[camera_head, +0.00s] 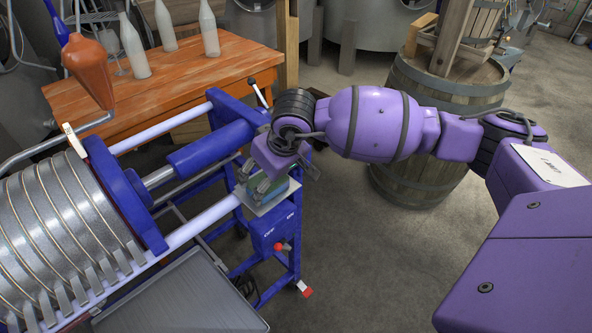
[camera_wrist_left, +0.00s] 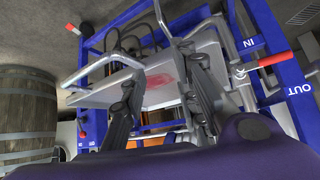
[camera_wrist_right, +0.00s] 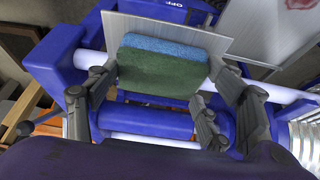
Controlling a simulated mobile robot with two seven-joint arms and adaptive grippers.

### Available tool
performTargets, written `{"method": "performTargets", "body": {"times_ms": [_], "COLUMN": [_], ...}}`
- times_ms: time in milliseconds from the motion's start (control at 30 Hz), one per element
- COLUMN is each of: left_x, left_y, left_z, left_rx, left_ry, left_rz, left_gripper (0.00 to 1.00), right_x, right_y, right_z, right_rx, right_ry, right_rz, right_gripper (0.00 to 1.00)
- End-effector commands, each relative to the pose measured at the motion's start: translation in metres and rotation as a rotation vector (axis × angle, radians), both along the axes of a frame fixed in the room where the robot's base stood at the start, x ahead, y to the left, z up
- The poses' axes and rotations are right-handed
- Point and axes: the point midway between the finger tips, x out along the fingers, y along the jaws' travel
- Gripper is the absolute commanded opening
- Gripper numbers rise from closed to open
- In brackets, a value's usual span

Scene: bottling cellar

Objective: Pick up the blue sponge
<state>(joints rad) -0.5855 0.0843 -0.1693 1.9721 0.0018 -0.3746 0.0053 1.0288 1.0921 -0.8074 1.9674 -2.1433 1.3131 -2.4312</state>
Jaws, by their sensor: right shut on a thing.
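The blue sponge (camera_wrist_right: 175,45) has a thick dark green layer (camera_wrist_right: 158,72) and a thinner blue layer. My right gripper (camera_wrist_right: 164,68) is shut on it, one finger at each short end. In the head view the sponge (camera_head: 272,188) shows below my right gripper (camera_head: 274,177), partly covered by the fingers. A small metal plate (camera_head: 262,206) is right under the sponge; I cannot tell whether they touch. My left gripper (camera_wrist_left: 160,80) shows only in its wrist view. Its fingers are apart with nothing between them, in front of a pale tray with a red stain (camera_wrist_left: 166,79).
The blue-framed filter press (camera_head: 207,150) with metal plates and pale rails stands close around my right gripper. A barrel (camera_head: 420,110) stands behind my right arm. The floor at centre right is clear.

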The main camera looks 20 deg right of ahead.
Motion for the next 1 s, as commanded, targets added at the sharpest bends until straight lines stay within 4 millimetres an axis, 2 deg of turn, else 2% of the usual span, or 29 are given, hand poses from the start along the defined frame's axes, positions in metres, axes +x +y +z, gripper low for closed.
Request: {"method": "performTargets", "body": {"times_ms": [167,300,367,567,700,800,1000], "left_x": [-0.001,-0.002,-0.003,-0.005,-0.007,-0.007,-0.005], "left_y": [0.0,0.001,0.001,0.004,0.005,0.006,0.006], "left_z": [-0.001,-0.003,-0.004,-0.007,-0.013,-0.015,-0.015], "left_rx": [0.0,0.001,0.002,0.006,0.007,0.009,0.01], "left_ry": [0.002,0.005,0.006,0.008,0.012,0.012,0.007], "left_rz": [0.0,0.001,0.001,0.006,0.009,0.01,0.009], "left_gripper": [0.28,0.28,0.28,0.28,0.28,0.28,0.28], "right_x": [0.002,0.001,-0.01,-0.051,-0.088,-0.108,-0.132], "right_y": [0.0,0.0,-0.001,-0.004,-0.007,-0.009,-0.01], "right_z": [0.014,0.036,0.046,0.093,0.106,0.115,0.127], "right_rx": [0.0,-0.001,-0.002,-0.003,-0.004,-0.003,-0.001], "right_ry": [-0.006,-0.008,-0.007,-0.007,-0.002,-0.003,-0.002], "right_rz": [0.0,0.002,0.004,0.003,0.003,0.003,0.001], "right_gripper": [0.65,0.65,0.65,0.65,0.65,0.65,0.65]}}
